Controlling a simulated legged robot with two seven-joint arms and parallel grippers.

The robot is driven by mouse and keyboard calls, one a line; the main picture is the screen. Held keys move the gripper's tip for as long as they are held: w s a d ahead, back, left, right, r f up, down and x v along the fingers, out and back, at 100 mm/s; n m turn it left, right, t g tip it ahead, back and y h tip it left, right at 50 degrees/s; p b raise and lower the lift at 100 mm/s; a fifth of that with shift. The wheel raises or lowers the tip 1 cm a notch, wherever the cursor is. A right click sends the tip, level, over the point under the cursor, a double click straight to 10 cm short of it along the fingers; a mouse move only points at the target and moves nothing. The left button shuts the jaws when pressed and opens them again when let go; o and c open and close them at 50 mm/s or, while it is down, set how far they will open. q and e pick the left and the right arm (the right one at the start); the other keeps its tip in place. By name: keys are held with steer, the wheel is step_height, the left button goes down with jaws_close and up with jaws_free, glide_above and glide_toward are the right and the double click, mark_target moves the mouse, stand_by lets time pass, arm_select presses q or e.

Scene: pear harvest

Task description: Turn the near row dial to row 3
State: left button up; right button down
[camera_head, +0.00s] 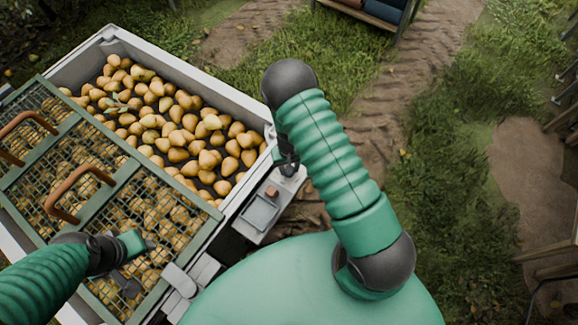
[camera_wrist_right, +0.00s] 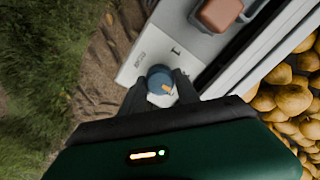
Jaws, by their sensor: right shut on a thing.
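Dark markings beside the dial are too small to read surely. In the head view my right gripper (camera_head: 287,163) is at the crate's right side, and the dial is hidden there. My left gripper (camera_head: 138,267) is over the mesh lid with its fingers apart, seemingly empty.
A pale crate (camera_head: 190,72) holds many pears (camera_head: 180,125). A green-framed mesh lid (camera_head: 125,175) with brown handles (camera_head: 75,190) covers its near part. A brown button (camera_head: 271,191) stands on the panel beside a shallow recess (camera_head: 261,212). Grass and a dirt track lie to the right.

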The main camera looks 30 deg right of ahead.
steer(key=m+p, duration=0.1)
steer(key=m, duration=0.5)
steer(key=shift+a, duration=0.1)
steer(key=shift+m+p, duration=0.3)
steer(key=shift+m, duration=0.1)
steer(key=c, duration=0.9)
jaws_free()
steer(key=shift+f, duration=0.1)
step_height(320, 180, up, 17)
steer(key=p, duration=0.2)
steer(key=shift+p, duration=0.3)
steer(key=shift+f, duration=0.1)
